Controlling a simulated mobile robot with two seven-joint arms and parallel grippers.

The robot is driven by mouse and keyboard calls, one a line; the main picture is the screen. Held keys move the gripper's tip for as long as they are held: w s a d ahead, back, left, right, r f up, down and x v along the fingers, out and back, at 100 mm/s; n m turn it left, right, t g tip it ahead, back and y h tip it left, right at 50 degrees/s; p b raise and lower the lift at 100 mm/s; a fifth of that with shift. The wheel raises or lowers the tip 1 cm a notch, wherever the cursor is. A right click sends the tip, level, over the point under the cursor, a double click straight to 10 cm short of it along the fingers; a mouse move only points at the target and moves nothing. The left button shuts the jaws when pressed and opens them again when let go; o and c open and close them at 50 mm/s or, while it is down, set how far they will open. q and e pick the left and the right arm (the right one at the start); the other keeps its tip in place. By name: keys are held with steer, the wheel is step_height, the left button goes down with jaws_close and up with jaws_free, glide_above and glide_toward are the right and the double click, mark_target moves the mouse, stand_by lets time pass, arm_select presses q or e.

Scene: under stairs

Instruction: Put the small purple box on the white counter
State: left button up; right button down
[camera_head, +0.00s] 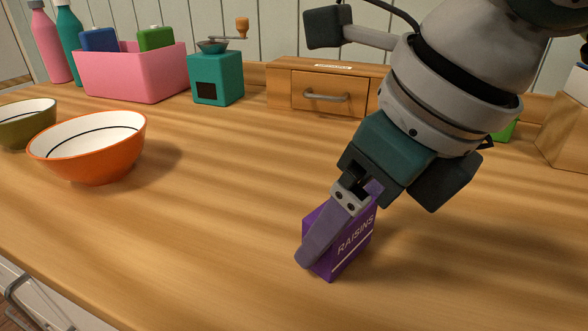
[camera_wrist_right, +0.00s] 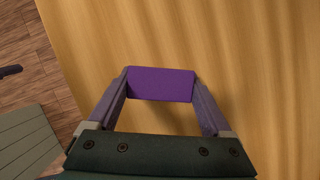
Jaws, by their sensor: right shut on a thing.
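The small purple box (camera_head: 350,247), marked RAISINS, is in the grasp of my right gripper (camera_head: 335,232), at the middle front of the wooden surface. One purple-grey finger lies across its left side; the other is mostly hidden behind it. In the right wrist view the box (camera_wrist_right: 161,84) sits between both fingertips of my right gripper (camera_wrist_right: 160,92). The box looks slightly tilted; whether its bottom touches the wood I cannot tell. The counter (camera_head: 220,240) has a light wood top and a white front (camera_head: 40,300) at lower left. My left gripper is not in view.
An orange bowl (camera_head: 92,160) and an olive bowl (camera_head: 25,125) stand at left. Behind are a pink bin (camera_head: 130,77), bottles (camera_head: 50,45), a teal grinder (camera_head: 215,80) and a wooden drawer box (camera_head: 320,92). The wood left of the purple box is clear.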

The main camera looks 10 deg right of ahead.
steer(key=shift+s+a+f, duration=0.1)
jaws_free()
steer(key=shift+r, duration=0.2)
steer(key=p+v, duration=0.1)
steer(key=v, duration=1.1)
steer(key=shift+p, duration=0.3)
steer(key=shift+s+f, duration=0.1)
